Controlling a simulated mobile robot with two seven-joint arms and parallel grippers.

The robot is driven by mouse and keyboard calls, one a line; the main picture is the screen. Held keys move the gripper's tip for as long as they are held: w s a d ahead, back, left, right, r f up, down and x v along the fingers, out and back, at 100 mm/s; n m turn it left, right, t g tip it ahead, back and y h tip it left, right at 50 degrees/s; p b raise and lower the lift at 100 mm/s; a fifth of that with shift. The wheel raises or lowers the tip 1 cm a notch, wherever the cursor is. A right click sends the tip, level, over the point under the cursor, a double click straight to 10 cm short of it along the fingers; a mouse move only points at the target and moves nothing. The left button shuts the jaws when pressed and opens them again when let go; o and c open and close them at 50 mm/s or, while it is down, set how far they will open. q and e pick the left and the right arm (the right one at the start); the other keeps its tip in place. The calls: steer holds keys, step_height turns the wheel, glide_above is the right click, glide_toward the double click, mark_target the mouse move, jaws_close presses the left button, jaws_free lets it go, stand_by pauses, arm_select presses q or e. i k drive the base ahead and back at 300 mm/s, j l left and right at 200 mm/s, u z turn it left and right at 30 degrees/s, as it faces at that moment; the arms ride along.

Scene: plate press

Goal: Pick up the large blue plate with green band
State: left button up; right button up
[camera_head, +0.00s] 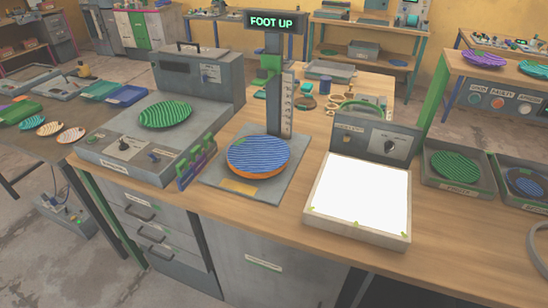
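A blue plate with pale wavy stripes (258,152) lies on the plate stand, under the post with the "FOOT UP" sign (275,22). Its edge and underside look orange, and I see no clear green band on it. A smaller-looking dark blue plate (527,183) lies in a grey tray at the far right; its band colour is too small to tell.
A green striped plate (165,114) lies on the grey machine at left, and another (455,164) in a tray at right. A bright white light panel (360,196) stands right of the stand. A small coloured rack (196,162) stands left of it. Wooden bench shows between them.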

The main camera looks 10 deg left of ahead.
mark_target(255, 153)
steer(key=l, duration=0.9)
steer(key=k+l, duration=0.15)
steer(key=l, duration=0.75)
